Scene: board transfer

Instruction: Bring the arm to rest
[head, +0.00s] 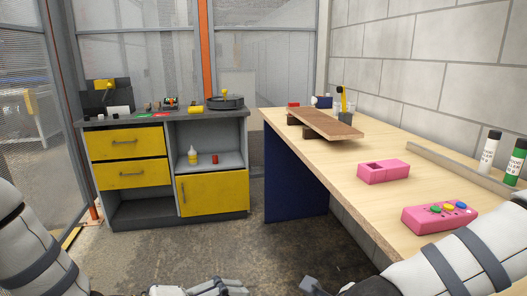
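My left arm (32,245) comes in from the lower left, white with dark bands. The part that looks like my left gripper (218,287) shows at the bottom edge, cut off by the frame. My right arm (450,262) crosses the lower right corner, in front of the near part of the wooden table (330,160). A dark tip of what looks like my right gripper (314,287) shows at the bottom edge. Both are low over the floor, apart from the table and cabinet. I see nothing held, but the fingers are mostly hidden.
A brown board (325,124) lies on dark supports on the table. A pink box with an opening (383,172) and a pink box with colored buttons (440,216) stand nearer. Bottles stand at right. A grey cabinet (212,133) with yellow drawers is behind. The floor between is clear.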

